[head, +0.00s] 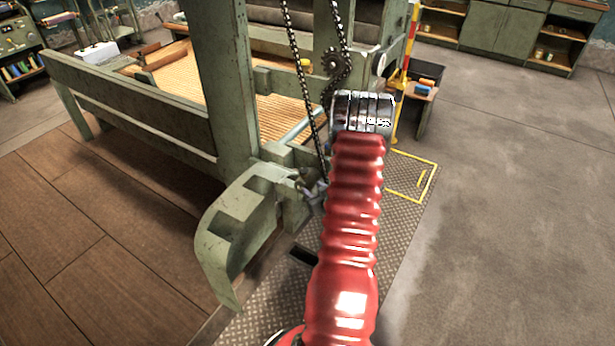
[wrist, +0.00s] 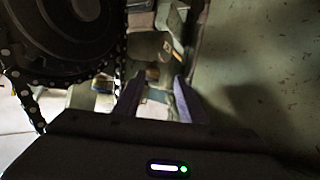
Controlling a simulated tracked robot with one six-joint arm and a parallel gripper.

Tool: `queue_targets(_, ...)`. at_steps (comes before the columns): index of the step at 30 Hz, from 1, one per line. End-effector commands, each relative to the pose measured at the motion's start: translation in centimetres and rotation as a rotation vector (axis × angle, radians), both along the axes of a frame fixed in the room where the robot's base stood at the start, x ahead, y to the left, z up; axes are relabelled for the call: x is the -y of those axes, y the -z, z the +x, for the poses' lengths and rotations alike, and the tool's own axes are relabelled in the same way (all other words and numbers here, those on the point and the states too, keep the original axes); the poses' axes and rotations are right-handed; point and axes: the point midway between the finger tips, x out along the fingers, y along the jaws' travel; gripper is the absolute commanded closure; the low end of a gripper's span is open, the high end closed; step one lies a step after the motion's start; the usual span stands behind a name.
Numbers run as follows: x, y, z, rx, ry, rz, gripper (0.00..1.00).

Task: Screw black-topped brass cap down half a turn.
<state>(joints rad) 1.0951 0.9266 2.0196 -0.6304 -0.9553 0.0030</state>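My gripper (wrist: 159,80) shows in the wrist view with its two dark fingers apart and nothing clearly held between them. Just beyond the fingertips is a small tan, brass-like piece (wrist: 152,73), and farther up a small orange-brown spot (wrist: 168,46). The view is dark, and I cannot tell whether either is the black-topped brass cap. I cannot make out the cap in the head view. There my red-sleeved arm reaches toward the green loom frame (head: 225,90), and the gripper is hidden behind its silver end.
A dark chain wheel (wrist: 65,35) with a chain (wrist: 122,55) is close on the left in the wrist view. A green panel (wrist: 255,60) fills the right. In the head view, chains (head: 300,70) hang beside the post. Open grey floor (head: 500,200) lies to the right.

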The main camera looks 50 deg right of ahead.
Motion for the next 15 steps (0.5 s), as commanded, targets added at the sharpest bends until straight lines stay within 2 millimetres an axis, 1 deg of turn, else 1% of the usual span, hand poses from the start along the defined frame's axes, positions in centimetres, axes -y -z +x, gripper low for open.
queue_targets(1, 0.3, 0.8, -0.5, 0.042, -0.003, -0.008, 0.63)
queue_targets(6, 0.6, 1.8, -1.9, 0.207, -0.028, -0.048, 0.63)
queue_targets(12, 0.2, 2.2, -4.0, 0.383, -0.045, -0.088, 0.63)
queue_targets(15, 0.0, 2.2, -4.7, 0.434, -0.048, -0.098, 0.63)
